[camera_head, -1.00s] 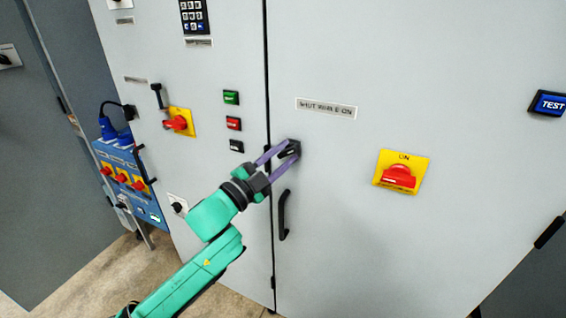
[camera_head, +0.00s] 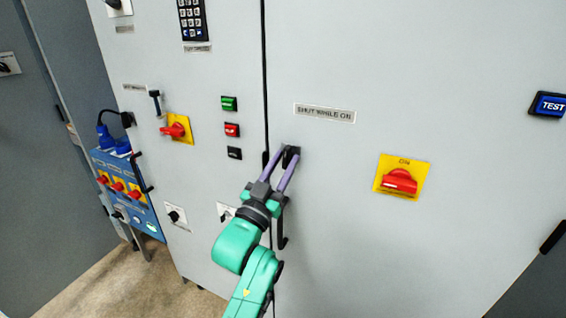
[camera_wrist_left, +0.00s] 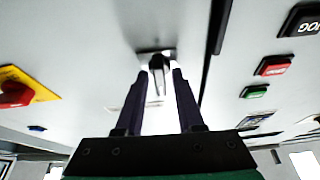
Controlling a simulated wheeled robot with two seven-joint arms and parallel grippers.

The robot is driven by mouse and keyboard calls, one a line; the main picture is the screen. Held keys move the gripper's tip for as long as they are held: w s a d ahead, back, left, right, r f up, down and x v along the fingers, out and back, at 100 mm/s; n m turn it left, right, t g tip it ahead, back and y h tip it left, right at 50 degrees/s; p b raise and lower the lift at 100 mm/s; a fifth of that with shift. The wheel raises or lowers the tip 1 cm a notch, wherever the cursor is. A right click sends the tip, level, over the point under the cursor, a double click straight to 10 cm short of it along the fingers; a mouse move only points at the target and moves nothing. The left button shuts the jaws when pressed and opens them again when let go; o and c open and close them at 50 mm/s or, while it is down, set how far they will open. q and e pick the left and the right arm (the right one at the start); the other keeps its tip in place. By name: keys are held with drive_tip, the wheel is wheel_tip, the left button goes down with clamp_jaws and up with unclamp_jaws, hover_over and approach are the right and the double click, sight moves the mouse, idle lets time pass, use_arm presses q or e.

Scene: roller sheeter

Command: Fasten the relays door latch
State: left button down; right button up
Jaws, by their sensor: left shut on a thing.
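The door latch (camera_head: 294,152) is a small black part on the grey cabinet door (camera_head: 340,240), just right of the vertical door seam. My left gripper (camera_head: 288,155) is shut on the latch, its two purple fingers reaching up to it from below. In the left wrist view the fingers of my gripper (camera_wrist_left: 160,75) stand on both sides of the latch knob (camera_wrist_left: 157,65), which shows grey and dark between the tips. The fingers partly hide the latch in the head view. My right gripper is not in view.
A black door handle (camera_head: 282,241) sits just below, partly behind my arm. A red rotary switch (camera_head: 400,181) on a yellow plate is to the right. Green, red and black buttons (camera_head: 231,130) are left of the seam. A label (camera_head: 324,113) reads "SHUT WHILE ON".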

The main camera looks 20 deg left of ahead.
use_arm(q)
drive_tip(key=shift+n+y, duration=0.4)
drive_tip(key=shift+n, duration=0.5)
drive_tip(key=c, duration=0.9)
unclamp_jaws()
drive_tip(key=shift+o, duration=0.2)
drive_tip(key=b+v, duration=0.4)
drive_tip(key=v, duration=1)
drive_tip(key=shift+s+f, duration=0.2)
drive_tip(key=shift+s, duration=0.05)
